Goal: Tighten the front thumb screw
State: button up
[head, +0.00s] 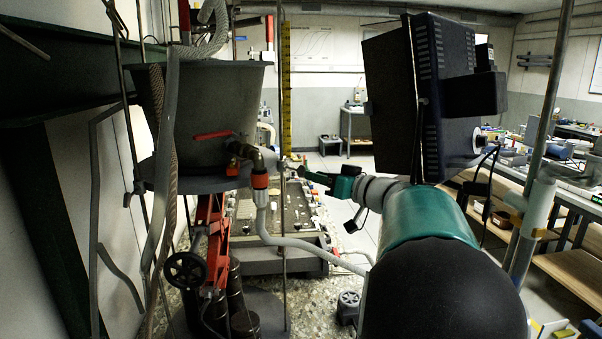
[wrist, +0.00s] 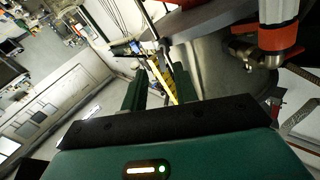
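My gripper (head: 305,171) is held out to the left in the head view, beside a thin upright metal rod (head: 283,230). In the wrist view my gripper (wrist: 151,75) shows two green fingers standing apart, with no object clearly held between them. The rod (wrist: 148,22) and a small fitting on it (wrist: 149,45) appear just beyond the fingertips. The same small pale fitting (head: 285,162) shows on the rod close to the fingertips in the head view. The thumb screw is too small to make out surely, and I cannot tell whether a finger touches it.
A grey tank (head: 205,105) stands left of the rod, with a red-handled valve (head: 245,152) and a hose (head: 264,220) close to my gripper. A yellow measuring strip (head: 286,90) stands behind. A red jack (head: 209,240) is below the tank. Benches (head: 568,270) line the right.

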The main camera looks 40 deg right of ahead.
aim_at(302, 177)
jog(key=w, duration=0.3)
jog(key=w+a, duration=0.1)
jog(key=w, duration=0.1)
jog(key=shift+w, duration=0.3)
grip_shut()
